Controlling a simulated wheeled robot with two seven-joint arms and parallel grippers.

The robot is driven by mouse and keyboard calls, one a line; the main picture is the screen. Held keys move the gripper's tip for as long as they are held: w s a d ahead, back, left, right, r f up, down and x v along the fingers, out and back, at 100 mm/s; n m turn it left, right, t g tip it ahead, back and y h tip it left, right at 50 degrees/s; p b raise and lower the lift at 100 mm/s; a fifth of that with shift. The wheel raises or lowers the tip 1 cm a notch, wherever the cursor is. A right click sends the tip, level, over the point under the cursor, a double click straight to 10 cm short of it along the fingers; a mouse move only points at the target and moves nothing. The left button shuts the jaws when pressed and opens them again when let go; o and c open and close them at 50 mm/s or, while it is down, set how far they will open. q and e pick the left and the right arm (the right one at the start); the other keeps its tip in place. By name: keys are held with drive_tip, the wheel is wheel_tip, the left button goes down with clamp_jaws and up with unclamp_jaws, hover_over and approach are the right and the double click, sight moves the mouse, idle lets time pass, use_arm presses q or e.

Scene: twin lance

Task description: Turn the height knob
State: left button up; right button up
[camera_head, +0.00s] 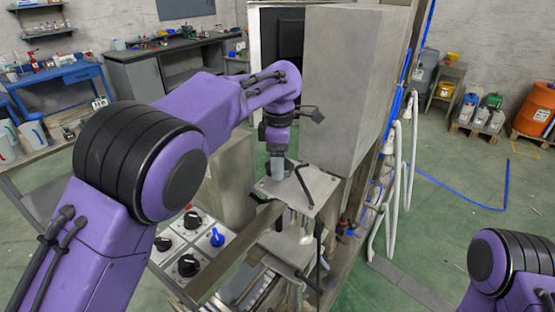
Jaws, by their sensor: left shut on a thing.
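My left arm reaches across from the left, and my left gripper (277,172) points down at the top of a small grey metal plate (315,188) on the machine. It is shut on a small part there, which I take to be the height knob; the fingers mostly hide it. A tilted control panel (170,250) below my left arm carries several black knobs (189,265) and one blue knob (217,237). Of my right arm only a purple and black link shows at the lower right; my right gripper is out of view.
A tall grey metal housing (345,75) stands right behind my left gripper. White hoses (396,180) hang on the machine's right side. A blue workbench (60,88) and an orange drum (535,108) stand farther back. Green floor (465,185) at the right is mostly clear.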

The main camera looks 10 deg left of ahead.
use_arm(q)
drive_tip(key=shift+d+f, duration=0.1)
drive_tip(key=shift+f, duration=0.1)
drive_tip(key=o, duration=1.1)
drive_tip(key=shift+c, duration=0.2)
drive_tip(key=shift+r, duration=0.1)
wheel_tip(320, 180, up, 10)
drive_tip(key=shift+r, duration=0.25)
